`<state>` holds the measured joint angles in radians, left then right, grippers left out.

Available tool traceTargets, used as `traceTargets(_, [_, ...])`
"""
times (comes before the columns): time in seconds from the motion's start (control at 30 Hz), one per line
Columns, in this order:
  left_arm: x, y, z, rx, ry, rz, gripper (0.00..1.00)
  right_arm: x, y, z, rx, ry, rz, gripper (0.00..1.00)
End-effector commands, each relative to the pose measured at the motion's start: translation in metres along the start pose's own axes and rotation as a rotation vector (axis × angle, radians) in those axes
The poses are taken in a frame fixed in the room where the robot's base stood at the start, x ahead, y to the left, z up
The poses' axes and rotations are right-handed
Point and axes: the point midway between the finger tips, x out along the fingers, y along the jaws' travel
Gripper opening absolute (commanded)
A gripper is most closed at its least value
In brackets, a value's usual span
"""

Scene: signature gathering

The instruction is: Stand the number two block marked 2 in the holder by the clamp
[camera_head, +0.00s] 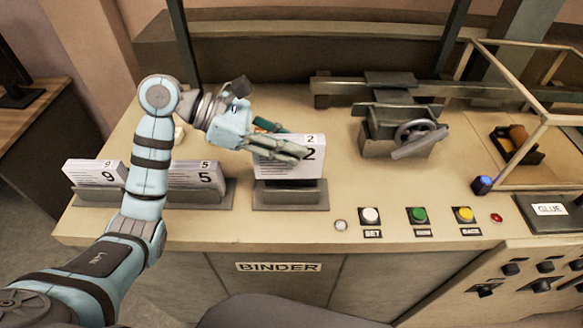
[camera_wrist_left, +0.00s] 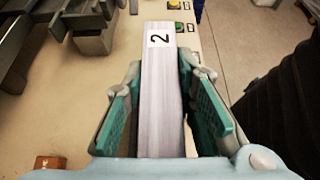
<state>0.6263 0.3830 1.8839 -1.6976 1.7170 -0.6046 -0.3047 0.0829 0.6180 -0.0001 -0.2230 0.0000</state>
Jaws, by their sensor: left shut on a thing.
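The white block marked 2 (camera_head: 310,165) is upright at the middle of the bench, over the dark holder (camera_head: 290,198). My left gripper (camera_head: 290,148) is shut on the block, with its fingers across the upper part. In the left wrist view the block (camera_wrist_left: 162,90) sits between the two green finger pads (camera_wrist_left: 162,110). I cannot tell whether the block's lower edge rests in the holder or hangs just above it. My right gripper is in neither view.
Blocks marked 9 (camera_head: 95,172) and 5 (camera_head: 197,175) stand in a holder at the left. White, green (camera_head: 418,214) and yellow buttons line the bench's front edge. A glass-like framed box (camera_head: 520,110) is at the right. Bare bench lies between the holder and the clamp.

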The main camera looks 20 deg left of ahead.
Motion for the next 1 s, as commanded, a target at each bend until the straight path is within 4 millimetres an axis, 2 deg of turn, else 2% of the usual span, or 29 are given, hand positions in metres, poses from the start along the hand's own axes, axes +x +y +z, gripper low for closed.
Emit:
traceTargets(0.1, [0.016, 0.007, -0.024, -0.008, -0.002, -0.004, 0.00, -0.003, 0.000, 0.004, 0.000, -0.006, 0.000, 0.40])
traceTargets(0.2, [0.024, 0.010, -0.035, -0.010, -0.001, -0.006, 0.00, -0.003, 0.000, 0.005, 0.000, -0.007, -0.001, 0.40])
traceTargets(0.4, [0.043, 0.011, -0.067, -0.010, 0.000, -0.008, 0.00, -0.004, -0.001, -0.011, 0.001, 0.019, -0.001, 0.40])
traceTargets(0.53, [0.045, 0.011, -0.071, -0.005, 0.000, -0.004, 0.00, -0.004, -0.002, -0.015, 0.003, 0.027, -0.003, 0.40])
traceTargets(0.83, [0.047, 0.011, -0.075, -0.005, -0.001, -0.005, 0.00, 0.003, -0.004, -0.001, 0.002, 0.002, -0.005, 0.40])
traceTargets(0.87, [0.046, 0.011, -0.074, -0.006, 0.000, -0.005, 0.29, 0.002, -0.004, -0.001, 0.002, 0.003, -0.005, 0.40])
traceTargets(0.97, [0.046, 0.011, -0.074, -0.006, 0.000, -0.006, 0.45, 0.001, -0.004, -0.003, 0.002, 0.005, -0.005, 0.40])
traceTargets(1.0, [0.046, 0.010, -0.073, -0.007, 0.000, -0.006, 0.45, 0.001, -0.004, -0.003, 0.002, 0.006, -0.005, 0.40])
